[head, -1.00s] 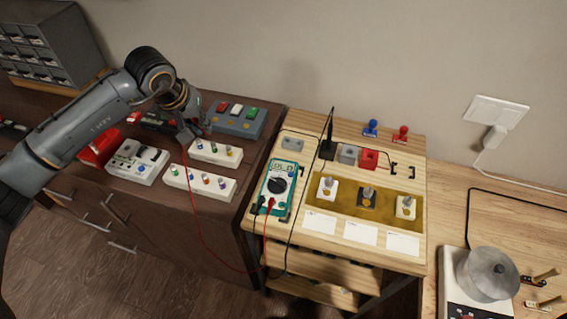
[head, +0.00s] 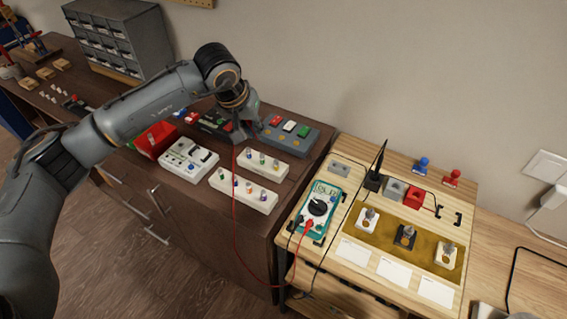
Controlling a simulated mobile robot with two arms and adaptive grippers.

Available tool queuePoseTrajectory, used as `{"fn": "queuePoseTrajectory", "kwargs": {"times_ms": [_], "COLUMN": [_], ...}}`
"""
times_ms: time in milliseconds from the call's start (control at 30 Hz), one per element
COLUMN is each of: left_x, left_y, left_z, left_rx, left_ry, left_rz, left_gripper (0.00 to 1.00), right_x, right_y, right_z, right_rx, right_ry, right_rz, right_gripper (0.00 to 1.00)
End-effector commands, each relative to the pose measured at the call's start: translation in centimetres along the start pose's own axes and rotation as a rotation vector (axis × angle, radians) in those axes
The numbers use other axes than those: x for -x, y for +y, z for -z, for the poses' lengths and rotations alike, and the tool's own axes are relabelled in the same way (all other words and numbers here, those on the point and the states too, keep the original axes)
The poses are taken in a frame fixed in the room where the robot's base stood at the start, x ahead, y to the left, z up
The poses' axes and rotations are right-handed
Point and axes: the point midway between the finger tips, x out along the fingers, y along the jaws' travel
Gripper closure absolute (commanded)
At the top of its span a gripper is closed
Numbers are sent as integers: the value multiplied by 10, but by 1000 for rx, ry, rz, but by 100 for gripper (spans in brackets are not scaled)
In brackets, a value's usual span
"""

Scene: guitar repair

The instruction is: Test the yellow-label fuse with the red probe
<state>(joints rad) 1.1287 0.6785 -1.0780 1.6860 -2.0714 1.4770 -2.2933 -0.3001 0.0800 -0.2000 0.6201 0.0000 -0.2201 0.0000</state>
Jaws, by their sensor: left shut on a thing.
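My left gripper (head: 238,136) is shut on the red probe, above the dark cabinet top and just behind the white fuse blocks. The probe is mostly hidden by the gripper; its red lead hangs down and loops to the teal multimeter (head: 333,195). The rear fuse block (head: 268,172) and the front fuse block (head: 240,198) each hold several small upright fuses with coloured bands. The bands are too small to tell which label is yellow. The black probe (head: 379,160) stands upright in a black holder. My right gripper is not in view.
A grey box with coloured switches (head: 300,143), a white device (head: 186,165) and a red bin (head: 153,141) surround the blocks. On the wooden bench are a red holder (head: 413,198), a grey holder (head: 396,190) and a gold strip (head: 385,241) with several knobs.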

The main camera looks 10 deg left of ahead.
Motion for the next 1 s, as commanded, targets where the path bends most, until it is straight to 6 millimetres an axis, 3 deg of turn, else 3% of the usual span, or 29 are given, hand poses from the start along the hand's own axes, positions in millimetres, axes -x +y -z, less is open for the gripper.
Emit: {"fn": "queuePoseTrajectory", "kwargs": {"times_ms": [200,467,1000], "left_x": [0,-1,-42], "left_y": [2,42,38], "left_z": [-1,-14,-29], "left_rx": [-1,-3,2], "left_ry": [-1,-2,-3], "left_rz": [-1,1,5], "left_gripper": [100,100,100], "right_x": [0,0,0], "right_y": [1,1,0], "right_z": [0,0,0], "right_rx": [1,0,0], "right_ry": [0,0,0], "right_rz": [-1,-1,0], "right_gripper": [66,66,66]}}
